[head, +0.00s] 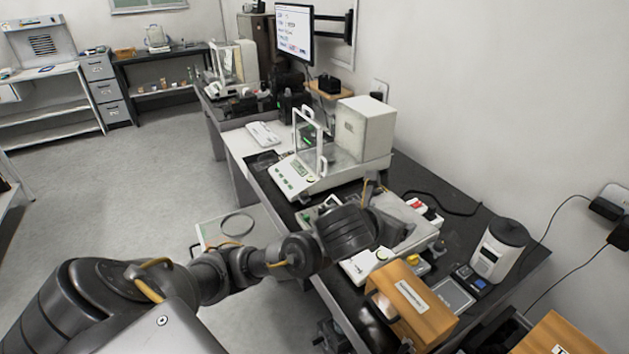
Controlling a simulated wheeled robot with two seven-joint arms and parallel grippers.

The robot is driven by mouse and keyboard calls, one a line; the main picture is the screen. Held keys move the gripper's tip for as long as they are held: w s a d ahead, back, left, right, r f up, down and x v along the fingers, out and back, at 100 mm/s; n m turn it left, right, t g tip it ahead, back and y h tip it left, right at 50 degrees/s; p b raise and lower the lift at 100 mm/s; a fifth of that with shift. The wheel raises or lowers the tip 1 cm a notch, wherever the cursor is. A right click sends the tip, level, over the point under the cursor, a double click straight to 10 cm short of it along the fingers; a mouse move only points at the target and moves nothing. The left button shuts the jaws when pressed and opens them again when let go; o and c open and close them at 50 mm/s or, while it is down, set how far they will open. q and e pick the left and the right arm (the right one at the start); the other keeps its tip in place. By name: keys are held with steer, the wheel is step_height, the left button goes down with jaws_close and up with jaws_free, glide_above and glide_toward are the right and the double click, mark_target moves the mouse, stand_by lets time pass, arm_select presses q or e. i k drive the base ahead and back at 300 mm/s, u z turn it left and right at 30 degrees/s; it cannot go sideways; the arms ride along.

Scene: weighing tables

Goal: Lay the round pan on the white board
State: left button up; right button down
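A thin grey round outline (237,224), which looks like the round pan, lies low at centre left. The arm reaches over the dark table to the right. My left gripper (370,190) appears beyond the wrist, small and partly hidden, so its opening is unclear. I cannot make out my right gripper.
A balance (297,176) with an open glass frame and white housing stands on the dark table (460,228). Nearer are a wooden box (415,303), a white cylindrical device (497,250) and a small black scale (470,279). The grey floor at left is clear.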

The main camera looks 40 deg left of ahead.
mark_target(245, 239)
steer(key=u, duration=0.05)
steer(key=k, duration=0.5)
steer(key=u, duration=2.7)
steer(key=i, duration=2.45)
steer(key=z, duration=3.3)
